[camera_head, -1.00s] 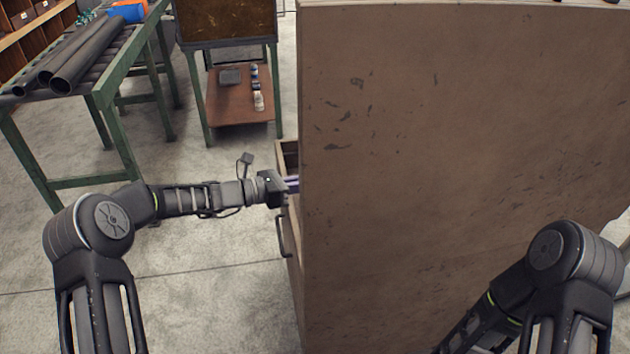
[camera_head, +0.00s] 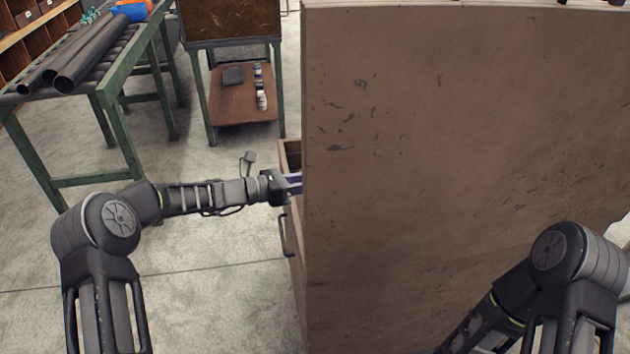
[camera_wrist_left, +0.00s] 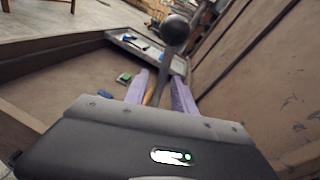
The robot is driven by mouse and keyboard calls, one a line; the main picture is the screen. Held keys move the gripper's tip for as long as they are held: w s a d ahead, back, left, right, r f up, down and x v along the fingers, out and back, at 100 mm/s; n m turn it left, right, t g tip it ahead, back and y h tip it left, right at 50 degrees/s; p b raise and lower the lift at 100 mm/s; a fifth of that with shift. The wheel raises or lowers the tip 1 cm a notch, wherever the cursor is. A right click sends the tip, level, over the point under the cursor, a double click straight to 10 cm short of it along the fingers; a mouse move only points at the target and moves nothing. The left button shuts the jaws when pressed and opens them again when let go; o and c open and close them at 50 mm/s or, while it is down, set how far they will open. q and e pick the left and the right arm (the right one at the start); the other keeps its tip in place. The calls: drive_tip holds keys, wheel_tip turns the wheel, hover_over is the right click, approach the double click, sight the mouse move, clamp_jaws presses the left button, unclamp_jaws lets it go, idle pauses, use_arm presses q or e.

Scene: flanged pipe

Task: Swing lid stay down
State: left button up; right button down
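The lid stay (camera_wrist_left: 167,62) is a grey bar with a dark round knob (camera_wrist_left: 176,28), seen in the left wrist view. My left gripper (camera_wrist_left: 160,77) has two purple fingers, one on each side of the bar, with a gap showing beside it; I see no clear grip. In the head view my left gripper (camera_head: 294,180) reaches in at the left edge of the big raised brown lid (camera_head: 450,150), and its fingertips are partly hidden there. The stay is hidden by the lid in the head view. My right gripper is out of view.
Under the lid is an open chest (camera_head: 290,155) with a handle (camera_head: 285,232) on its side. The left wrist view shows small items, one green (camera_wrist_left: 124,77), inside it. A green table with pipes (camera_head: 95,55) and a cart shelf (camera_head: 240,105) stand behind; the floor (camera_head: 220,270) at left is clear.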

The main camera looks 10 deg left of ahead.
use_arm(q)
drive_tip(key=f+b+v, duration=0.1)
drive_tip(key=v, duration=0.6)
drive_tip(key=shift+s+a+r, duration=0.15)
drive_tip(key=shift+a+r, duration=0.2)
drive_tip(key=shift+r, duration=0.15)
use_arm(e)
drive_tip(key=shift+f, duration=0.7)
